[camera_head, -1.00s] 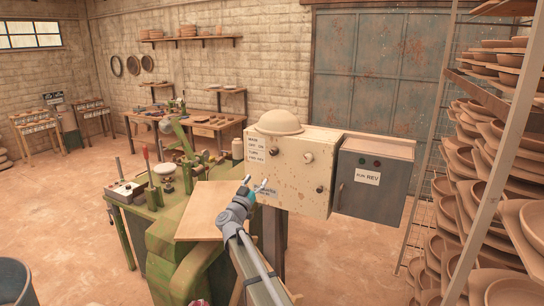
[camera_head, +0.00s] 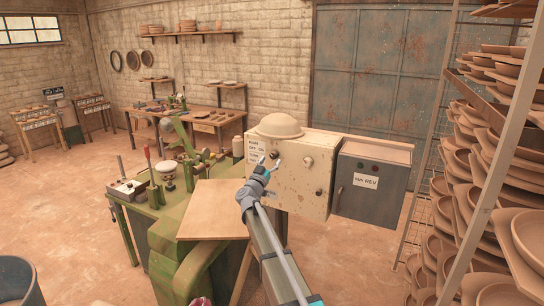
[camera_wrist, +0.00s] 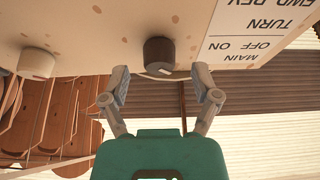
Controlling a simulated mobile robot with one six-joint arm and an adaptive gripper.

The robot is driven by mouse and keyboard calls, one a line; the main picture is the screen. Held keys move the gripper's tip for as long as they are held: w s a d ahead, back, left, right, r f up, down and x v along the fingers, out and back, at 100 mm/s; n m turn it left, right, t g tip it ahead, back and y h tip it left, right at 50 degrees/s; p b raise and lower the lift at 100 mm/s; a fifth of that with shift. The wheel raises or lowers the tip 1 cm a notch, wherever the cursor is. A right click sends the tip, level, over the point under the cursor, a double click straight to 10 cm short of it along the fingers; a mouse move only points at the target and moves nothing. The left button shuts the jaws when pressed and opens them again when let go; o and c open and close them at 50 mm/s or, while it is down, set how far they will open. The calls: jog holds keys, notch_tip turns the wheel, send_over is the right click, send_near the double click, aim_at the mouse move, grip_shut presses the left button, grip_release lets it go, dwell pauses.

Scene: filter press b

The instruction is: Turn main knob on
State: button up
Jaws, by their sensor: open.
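The main knob is a dark round knob (camera_head: 277,154) on the front of a cream, rust-spotted control box (camera_head: 296,185). In the wrist view, the dark knob (camera_wrist: 159,52) stands out from the panel beside a white label (camera_wrist: 255,33) reading MAIN OFF ON, upside down in that picture. My gripper (camera_head: 267,163) is in front of the upper left of the box. In the wrist view my gripper (camera_wrist: 162,82) is open and empty, its fingertips spread to either side of the knob and just short of it. I see no contact. The knob's pointer direction cannot be told.
A pale knob (camera_head: 307,162) and a lower dark knob (camera_head: 319,192) are on the same panel. A grey box marked RUN REV (camera_head: 372,185) adjoins it. A green machine (camera_head: 180,235) with a board (camera_head: 212,208) stands left; a rack of bowls (camera_head: 480,180) stands right.

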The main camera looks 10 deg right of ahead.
jog(key=shift+x, duration=0.9)
grip_shut()
